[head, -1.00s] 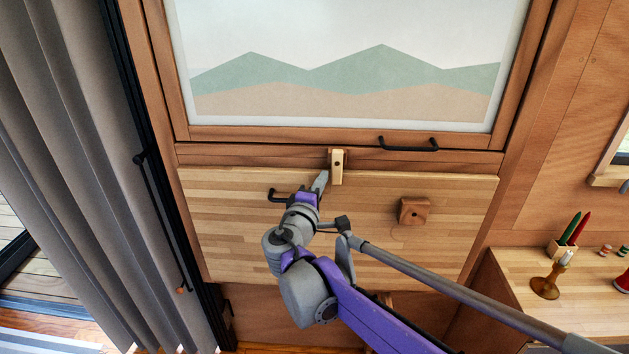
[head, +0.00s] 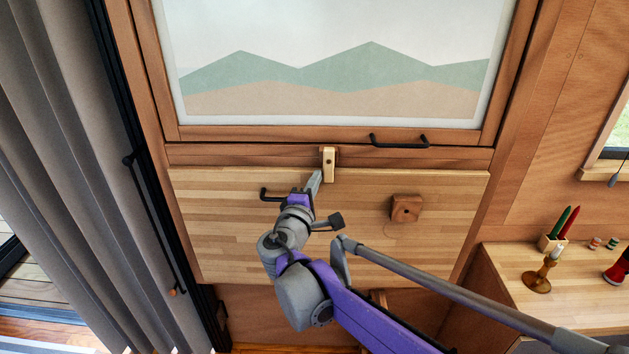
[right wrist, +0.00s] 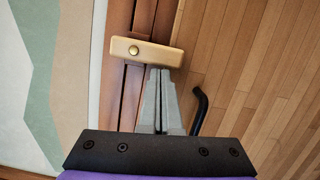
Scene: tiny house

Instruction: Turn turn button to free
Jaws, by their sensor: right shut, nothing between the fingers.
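In the right wrist view the turn button (right wrist: 145,52) lies across the seam between rail and panel, with a brass-coloured screw. My right gripper (head: 317,178) is shut and empty, its tips close to the button's lower left side. In the right wrist view the gripper tips (right wrist: 160,72) are right beside the button; I cannot tell whether they touch. My left gripper is not in view.
A black handle (head: 272,193) on the panel is close to the left of my right gripper. A wooden block (head: 405,209) projects from the panel at right. Another black handle (head: 398,141) sits above. A counter with a candlestick (head: 540,276) is at right.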

